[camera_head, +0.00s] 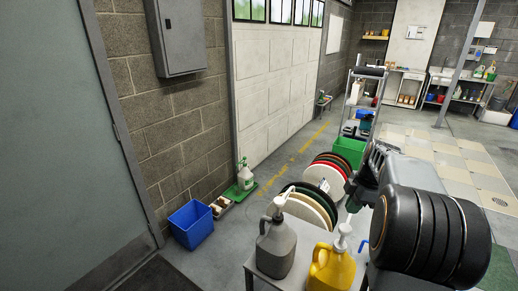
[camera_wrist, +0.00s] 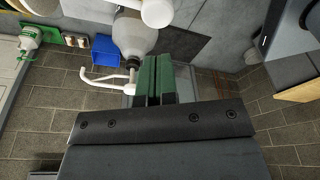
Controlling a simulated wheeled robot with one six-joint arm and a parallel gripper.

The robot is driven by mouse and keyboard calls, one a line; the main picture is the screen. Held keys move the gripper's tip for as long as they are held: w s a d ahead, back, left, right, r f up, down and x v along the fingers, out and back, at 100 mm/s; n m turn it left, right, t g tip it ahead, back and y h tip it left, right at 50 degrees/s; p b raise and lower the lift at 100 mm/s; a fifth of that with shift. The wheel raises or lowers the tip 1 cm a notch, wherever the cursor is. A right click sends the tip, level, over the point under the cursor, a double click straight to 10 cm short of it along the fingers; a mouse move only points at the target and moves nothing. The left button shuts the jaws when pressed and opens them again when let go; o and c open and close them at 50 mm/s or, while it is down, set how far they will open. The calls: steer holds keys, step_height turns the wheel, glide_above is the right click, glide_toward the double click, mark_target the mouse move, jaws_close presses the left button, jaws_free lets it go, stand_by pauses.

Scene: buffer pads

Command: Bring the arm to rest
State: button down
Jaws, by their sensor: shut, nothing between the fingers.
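My gripper (camera_wrist: 155,66) shows in the wrist view as two green fingers closed side by side, with nothing between them. In the head view a dark and green part of it (camera_head: 353,204) shows at the right, in front of the round pads, but its fingertips are hard to make out. A grey jug with a white pump (camera_head: 276,245) stands on a small table (camera_head: 250,284) at the front. The grey jug also shows in the wrist view (camera_wrist: 134,34), appearing close to the fingertips; I cannot tell whether they touch.
A yellow jug (camera_head: 333,272) stands right of the grey one. Round pads (camera_head: 305,206) stand in rows behind. A blue bin (camera_head: 190,224) and a pump bottle (camera_head: 245,177) are on the floor by the wall. A green crate (camera_head: 349,150) is farther back. Floor stays open by the yellow line.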

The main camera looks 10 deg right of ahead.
steer(key=shift+w+d+f+m, duration=0.1)
steer(key=shift+d+m, duration=0.05)
steer(key=shift+m, duration=1.05)
steer(key=f+m, duration=0.1)
steer(key=m, duration=0.1)
steer(key=s+f+m, duration=0.1)
steer(key=m, duration=0.2)
steer(key=shift+s+a+f, duration=0.15)
steer(key=shift+s+a, duration=0.05)
steer(key=s+a+r+m+t+h, duration=0.1)
steer(key=s+a+m, duration=0.3)
steer(key=a, duration=0.6)
steer(key=s+a+r+m+t+h, duration=0.1)
steer(key=s+a+m+t, duration=0.1)
steer(key=s+a, duration=0.5)
steer(key=a+m, duration=0.1)
steer(key=a, duration=0.2)
steer(key=shift+a+r+m+t, duration=0.2)
steer(key=shift+a+m+t, duration=0.1)
steer(key=shift+a+m, duration=0.1)
steer(key=shift+d, duration=0.15)
